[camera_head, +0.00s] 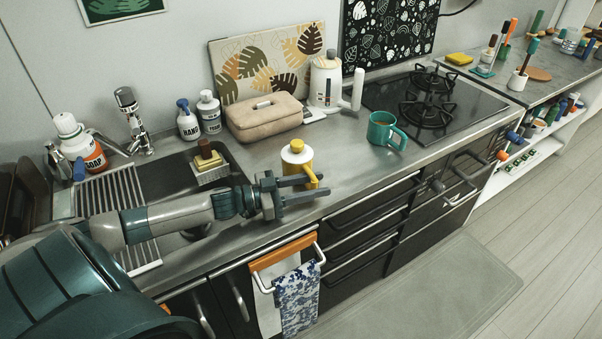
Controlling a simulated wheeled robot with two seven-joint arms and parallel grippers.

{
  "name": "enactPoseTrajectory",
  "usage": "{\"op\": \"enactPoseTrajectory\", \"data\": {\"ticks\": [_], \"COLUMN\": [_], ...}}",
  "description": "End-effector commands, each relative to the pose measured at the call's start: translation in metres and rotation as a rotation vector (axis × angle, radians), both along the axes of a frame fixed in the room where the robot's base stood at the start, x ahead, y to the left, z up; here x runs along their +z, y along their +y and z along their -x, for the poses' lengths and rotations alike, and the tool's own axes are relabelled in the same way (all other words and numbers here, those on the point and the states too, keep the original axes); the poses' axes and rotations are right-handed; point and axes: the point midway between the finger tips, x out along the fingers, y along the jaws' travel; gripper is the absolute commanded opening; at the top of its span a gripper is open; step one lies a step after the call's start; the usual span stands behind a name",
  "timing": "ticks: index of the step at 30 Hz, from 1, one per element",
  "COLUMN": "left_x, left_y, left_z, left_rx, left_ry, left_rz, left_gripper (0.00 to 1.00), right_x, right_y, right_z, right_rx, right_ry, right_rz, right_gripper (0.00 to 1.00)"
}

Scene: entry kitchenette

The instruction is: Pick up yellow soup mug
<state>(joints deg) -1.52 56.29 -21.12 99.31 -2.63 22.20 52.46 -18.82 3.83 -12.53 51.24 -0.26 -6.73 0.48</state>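The yellow soup mug (292,166) stands upright on the grey counter, right of the sink. It has a white top with a yellow knob, and its yellow handle faces front right. My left gripper (322,185) reaches in from the left, with its fingers pointing right. The fingers are spread apart, one above the other in the picture, at the front of the mug near the handle. The upper finger hides part of the mug's lower side. I cannot tell whether it touches the mug. My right gripper is not in view.
A teal mug (382,129) stands to the right, near the black hob (466,105). A beige case (262,123) and a white kettle (325,80) stand behind. The sink holds a drying rack (109,196). A patterned towel (297,297) hangs in front. Counter between the mugs is clear.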

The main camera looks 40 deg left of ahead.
Motion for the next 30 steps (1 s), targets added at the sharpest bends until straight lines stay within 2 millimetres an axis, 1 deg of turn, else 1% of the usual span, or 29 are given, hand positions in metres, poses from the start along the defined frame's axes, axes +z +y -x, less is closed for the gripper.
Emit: {"op": "enactPoseTrajectory", "data": {"ticks": [1, 2, 3, 5, 6, 7, 30], "left_x": [-0.0001, -0.0001, -0.0001, -0.0001, -0.0001, -0.0001, -0.0003], "left_y": [0.0, 0.0, 0.0, 0.0, 0.0, 0.0, 0.0], "left_z": [0.0, 0.0001, 0.0001, 0.0001, 0.0001, 0.0001, 0.0002], "left_rx": [0.0, 0.0, 0.0, 0.0, 0.0, 0.0, 0.0], "left_ry": [0.0, 0.0, 0.0, 0.0, 0.0, 0.0, 0.0], "left_rz": [0.0, 0.0, 0.0, 0.0, 0.0, 0.0, 0.0], "left_gripper": [0.37, 0.35, 0.25, 0.11, 0.01, 0.0, 0.0], "right_x": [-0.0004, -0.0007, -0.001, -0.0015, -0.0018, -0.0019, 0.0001], "right_y": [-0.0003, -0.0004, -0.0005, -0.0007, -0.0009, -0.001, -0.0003], "right_z": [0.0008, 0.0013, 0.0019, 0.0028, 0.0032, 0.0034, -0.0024], "right_rx": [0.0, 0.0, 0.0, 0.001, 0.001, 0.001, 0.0], "right_ry": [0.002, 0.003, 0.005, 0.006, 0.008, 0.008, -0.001], "right_rz": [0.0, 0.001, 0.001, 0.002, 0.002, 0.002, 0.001], "right_gripper": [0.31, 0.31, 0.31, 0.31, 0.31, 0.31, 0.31]}}
